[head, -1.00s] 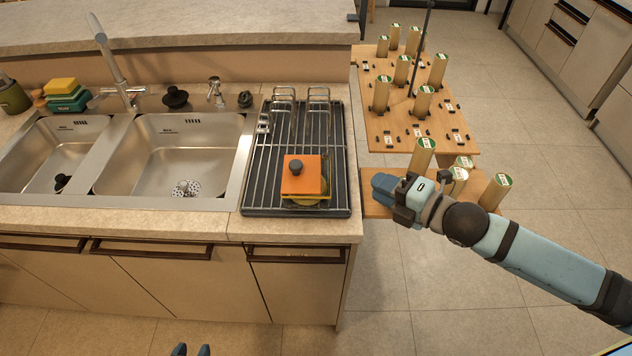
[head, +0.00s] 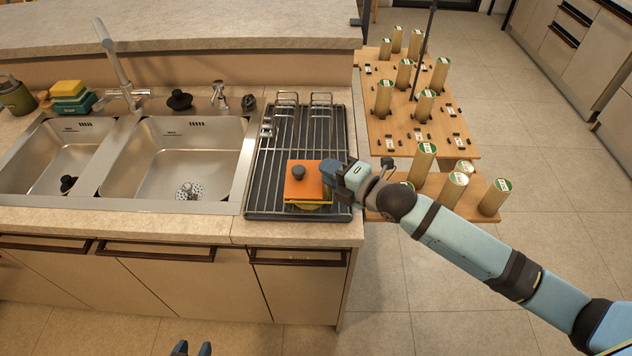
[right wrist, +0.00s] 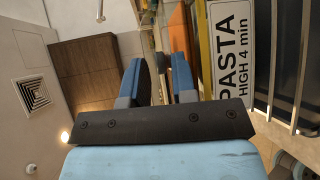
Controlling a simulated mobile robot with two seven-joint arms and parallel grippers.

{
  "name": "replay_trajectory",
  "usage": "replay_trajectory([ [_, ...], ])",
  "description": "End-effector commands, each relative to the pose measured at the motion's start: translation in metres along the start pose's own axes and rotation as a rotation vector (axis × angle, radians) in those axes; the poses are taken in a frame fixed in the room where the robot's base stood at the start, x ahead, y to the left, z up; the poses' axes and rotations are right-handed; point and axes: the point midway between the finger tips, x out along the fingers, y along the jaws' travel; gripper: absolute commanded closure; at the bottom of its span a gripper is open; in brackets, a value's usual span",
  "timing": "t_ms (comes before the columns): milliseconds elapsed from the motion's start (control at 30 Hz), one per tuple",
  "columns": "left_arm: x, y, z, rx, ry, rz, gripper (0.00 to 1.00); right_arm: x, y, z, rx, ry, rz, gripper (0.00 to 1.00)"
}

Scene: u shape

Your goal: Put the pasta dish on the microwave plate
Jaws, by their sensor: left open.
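My left gripper (head: 192,348) is open and empty at the bottom edge of the head view. No microwave plate is in view.
The wire rack (head: 279,141) lies on the counter right of the double sink (head: 180,158). Two upright wire holders stand at its back. Wooden boards (head: 418,150) with several upright tubes are beyond the counter's right edge. A sponge stack (head: 70,94) and faucet are behind the sink.

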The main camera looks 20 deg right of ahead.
Motion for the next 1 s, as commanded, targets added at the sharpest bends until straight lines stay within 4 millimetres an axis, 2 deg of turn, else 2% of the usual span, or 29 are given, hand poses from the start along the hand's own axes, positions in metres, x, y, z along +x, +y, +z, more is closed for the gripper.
replay_trajectory([
  [167,0.0,0.0,0.0,0.0,0.0,0.0,0.57,0.0,-0.001,0.0,-0.001,0.0,0.0,0.75],
  [300,0.0,0.0,0.001,0.0,-0.001,0.0,0.57,0.0,0.0,0.0,-0.001,0.0,0.0,1.0],
  [767,0.0,0.0,0.002,0.0,-0.003,0.0,0.57,0.0,0.005,0.001,-0.002,0.0,0.004,1.0],
  [1000,0.001,0.0,0.003,0.0,-0.003,0.0,0.57,-0.005,0.03,0.004,-0.005,0.0,0.009,1.0],
])
